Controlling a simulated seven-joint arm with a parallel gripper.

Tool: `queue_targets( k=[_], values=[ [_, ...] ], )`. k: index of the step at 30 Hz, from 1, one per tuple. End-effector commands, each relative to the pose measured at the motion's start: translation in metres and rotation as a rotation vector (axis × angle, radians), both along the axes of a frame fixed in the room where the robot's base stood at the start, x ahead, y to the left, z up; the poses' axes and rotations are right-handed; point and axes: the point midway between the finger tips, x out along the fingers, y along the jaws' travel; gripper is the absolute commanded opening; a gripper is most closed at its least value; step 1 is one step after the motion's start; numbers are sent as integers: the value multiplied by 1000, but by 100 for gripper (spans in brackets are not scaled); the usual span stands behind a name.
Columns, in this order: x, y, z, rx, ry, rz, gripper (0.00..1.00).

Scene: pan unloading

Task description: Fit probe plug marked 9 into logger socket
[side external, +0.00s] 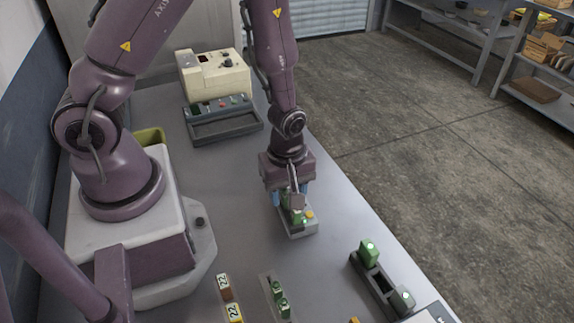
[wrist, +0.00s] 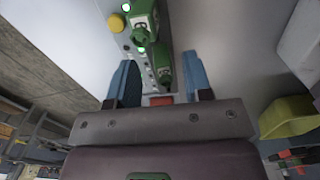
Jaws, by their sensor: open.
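In the side external view my gripper (side external: 291,197) points down over a small light-grey unit (side external: 303,231) near the middle of the table. In the wrist view its two blue fingers (wrist: 160,62) are apart. A green plug (wrist: 164,70) sits in the unit between them; I cannot tell whether the fingers touch it. A second green plug (wrist: 143,22) sits further along the unit, beside a yellow button (wrist: 116,22) and lit green lamps. No 9 is readable on any plug, and I cannot tell which unit is the logger.
A dark holder (side external: 376,284) with green pieces stands at the right. Green plugs (side external: 279,296) and tags marked 22 (side external: 223,283) lie at the front. A dark tray (side external: 222,125) and a cream instrument (side external: 215,75) stand behind. The table between is clear.

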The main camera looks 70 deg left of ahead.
Motion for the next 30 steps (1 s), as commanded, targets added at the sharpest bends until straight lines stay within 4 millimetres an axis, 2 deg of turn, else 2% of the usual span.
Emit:
queue_targets(
  k=[9,15,21,30],
  values=[
    [1,-1,63,-3,-9,-4,46],
    [0,-1,97,-3,-6,-2,46],
    [0,-1,115,-2,-3,-1,46],
    [0,0,118,-1,0,-3,46]
  ],
)
